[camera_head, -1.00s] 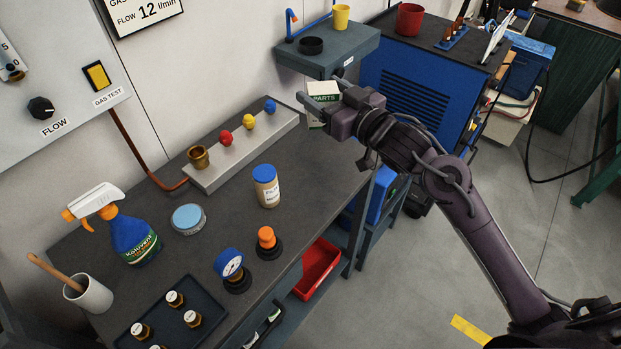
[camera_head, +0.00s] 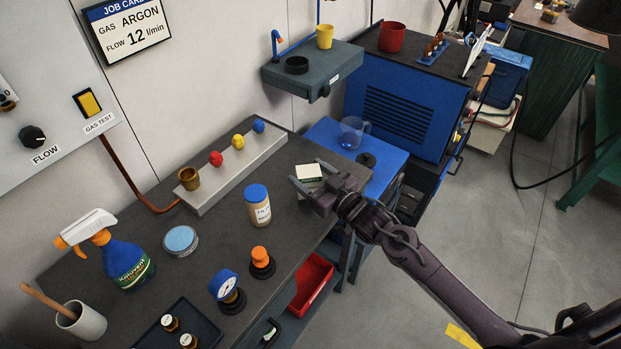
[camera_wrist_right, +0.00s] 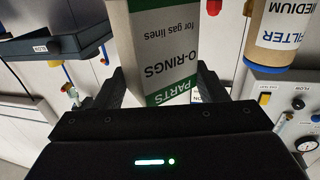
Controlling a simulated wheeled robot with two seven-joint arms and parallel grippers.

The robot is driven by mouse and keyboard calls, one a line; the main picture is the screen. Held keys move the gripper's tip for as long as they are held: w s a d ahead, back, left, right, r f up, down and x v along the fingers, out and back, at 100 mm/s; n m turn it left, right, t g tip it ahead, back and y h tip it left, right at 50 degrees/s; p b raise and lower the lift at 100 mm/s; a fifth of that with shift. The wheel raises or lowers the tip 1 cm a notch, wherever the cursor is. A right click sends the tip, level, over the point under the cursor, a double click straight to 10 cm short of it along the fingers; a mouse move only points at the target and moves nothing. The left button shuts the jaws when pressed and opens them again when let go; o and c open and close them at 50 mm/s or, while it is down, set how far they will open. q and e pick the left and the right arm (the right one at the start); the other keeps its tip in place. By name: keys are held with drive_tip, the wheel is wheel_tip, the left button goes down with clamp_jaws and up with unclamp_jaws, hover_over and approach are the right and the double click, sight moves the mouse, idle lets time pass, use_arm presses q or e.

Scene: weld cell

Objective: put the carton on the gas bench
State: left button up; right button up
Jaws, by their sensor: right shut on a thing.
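The carton (camera_head: 309,172) is a small white and green box at the right end of the dark gas bench (camera_head: 222,232). In the right wrist view the carton (camera_wrist_right: 168,50) shows upside-down print reading "O-RINGS for gas lines" and "PARTS". My right gripper (camera_head: 307,176) is shut on the carton, with one finger on either side of it. The carton is over the bench top; I cannot tell whether its base touches it. My left gripper is not in view.
A blue-lidded filter jar (camera_head: 258,207) stands left of the carton. A grey rail with coloured knobs (camera_head: 225,170) is behind. Bare bench surrounds the jar's right side.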

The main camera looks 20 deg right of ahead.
drive_tip(key=shift+f, duration=0.85)
drive_tip(key=shift+f, duration=0.2)
drive_tip(key=o, duration=1)
drive_tip(key=shift+r, duration=0.2)
drive_tip(key=shift+b+v, duration=0.8)
drive_tip(key=shift+v, duration=5.2)
